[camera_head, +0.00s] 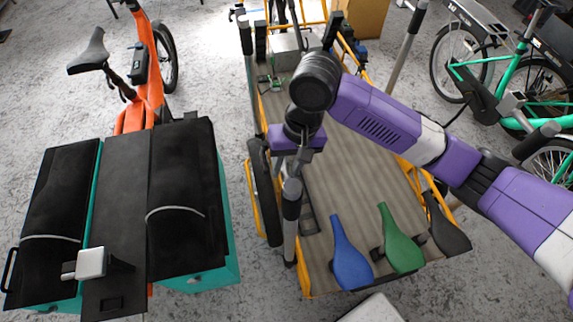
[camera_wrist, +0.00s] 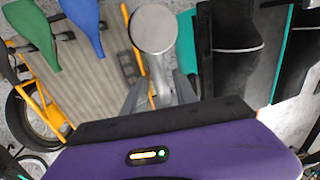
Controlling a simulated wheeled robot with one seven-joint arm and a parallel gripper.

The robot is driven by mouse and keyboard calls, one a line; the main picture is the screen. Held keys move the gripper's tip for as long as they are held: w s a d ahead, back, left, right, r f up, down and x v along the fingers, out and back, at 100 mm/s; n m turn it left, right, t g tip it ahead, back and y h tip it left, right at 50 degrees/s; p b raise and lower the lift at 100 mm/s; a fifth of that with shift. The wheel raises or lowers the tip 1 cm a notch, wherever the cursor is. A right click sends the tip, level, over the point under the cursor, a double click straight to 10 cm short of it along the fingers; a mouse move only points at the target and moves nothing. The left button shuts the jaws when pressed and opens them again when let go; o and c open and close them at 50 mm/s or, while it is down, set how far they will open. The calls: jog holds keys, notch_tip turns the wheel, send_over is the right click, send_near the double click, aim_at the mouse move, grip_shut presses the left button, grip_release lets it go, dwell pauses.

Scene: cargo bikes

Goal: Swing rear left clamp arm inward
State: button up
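An upright clamp arm (camera_head: 291,205), a grey post with a dark sleeve and a pale rounded top, stands at the near left side of the cargo bed (camera_head: 345,165). I take it as the rear left one. My gripper (camera_head: 296,165) points down at its top in the head view. In the wrist view the clamp arm's round grey top (camera_wrist: 153,28) shows close up. The fingers of my gripper (camera_wrist: 160,82) stand apart on either side of its shaft. Whether they touch it is not clear. The clamp arm's foot is partly hidden.
Blue (camera_head: 350,262), green (camera_head: 400,242) and black (camera_head: 445,228) saddles line the bed's near edge. An orange bike with black-lidded teal boxes (camera_head: 228,235) stands left. Other upright posts (camera_head: 408,48) flank the bed. A green bike (camera_head: 510,75) is at right.

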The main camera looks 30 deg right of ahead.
grip_shut()
dwell(1.2)
